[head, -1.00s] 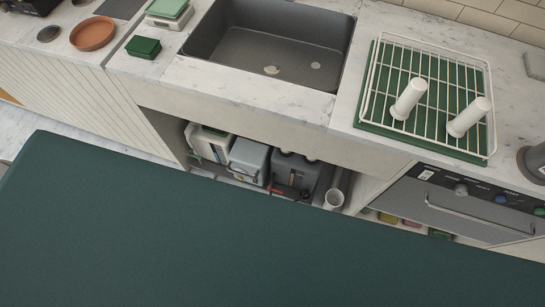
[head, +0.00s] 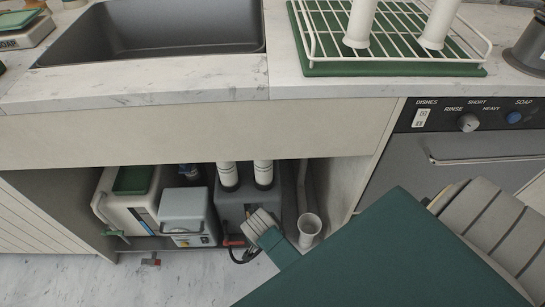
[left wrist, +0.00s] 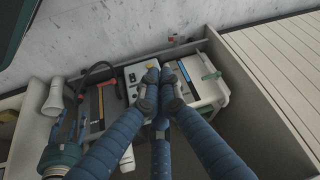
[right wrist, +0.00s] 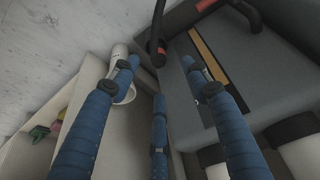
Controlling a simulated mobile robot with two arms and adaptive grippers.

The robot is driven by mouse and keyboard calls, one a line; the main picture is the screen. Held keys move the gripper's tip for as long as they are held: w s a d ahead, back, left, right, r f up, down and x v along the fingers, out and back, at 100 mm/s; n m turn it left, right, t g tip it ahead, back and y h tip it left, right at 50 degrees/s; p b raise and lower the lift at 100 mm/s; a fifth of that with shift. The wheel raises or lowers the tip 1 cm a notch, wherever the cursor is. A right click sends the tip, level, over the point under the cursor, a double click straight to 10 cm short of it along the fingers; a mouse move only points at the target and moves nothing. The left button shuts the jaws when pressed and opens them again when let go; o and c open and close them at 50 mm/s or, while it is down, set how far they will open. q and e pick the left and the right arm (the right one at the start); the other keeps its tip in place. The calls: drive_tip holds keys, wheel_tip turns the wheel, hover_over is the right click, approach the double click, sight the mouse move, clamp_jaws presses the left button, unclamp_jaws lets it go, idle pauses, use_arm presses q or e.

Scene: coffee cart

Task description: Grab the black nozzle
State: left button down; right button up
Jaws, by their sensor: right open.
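A thin black nozzle on a hose (right wrist: 156,28), with a red mark near its end, hangs at the top middle of the right wrist view. Its black hose also arches at left in the left wrist view (left wrist: 84,76). My right gripper (right wrist: 164,82) is open; the nozzle end lies just beyond the gap between its blue fingers, apart from them. In the head view my right arm crosses the lower right, with a grey ribbed part (head: 262,224) beside the under-sink boxes. My left gripper (left wrist: 161,78) has its fingertips together above a grey box, with nothing clearly held.
Under the sink stand a white canister (head: 130,212), a grey box (head: 187,212), a dark grey unit (head: 232,207) and a white cup (head: 308,228). A dishwasher (head: 460,150) is at right. The counter edge (head: 150,82) overhangs the open cabinet.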

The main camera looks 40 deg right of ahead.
use_arm(q)
drive_tip(key=w+d+r+t+h+b, duration=0.2)
drive_tip(key=w+d+r+t+b, duration=0.2)
drive_tip(key=w+r+t, duration=0.5)
drive_tip(key=w+d+r+t+h+b, duration=0.1)
drive_tip(key=r+t, duration=0.2)
drive_tip(key=r, duration=0.7)
drive_tip(key=w+d+r+t+h+b, duration=0.1)
drive_tip(key=w+r+t+b, duration=0.1)
drive_tip(key=r, duration=0.8)
drive_tip(key=shift+d+m+t+h, duration=0.3)
drive_tip(key=shift+t+h, duration=0.1)
drive_tip(key=shift+t, duration=0.3)
use_arm(e)
drive_tip(key=shift+m+h, duration=0.3)
drive_tip(key=shift+m, duration=0.4)
drive_tip(key=x, duration=0.7)
drive_tip(key=d+x, duration=0.1)
drive_tip(key=x, duration=0.3)
drive_tip(key=shift+w+r, duration=0.25)
clamp_jaws()
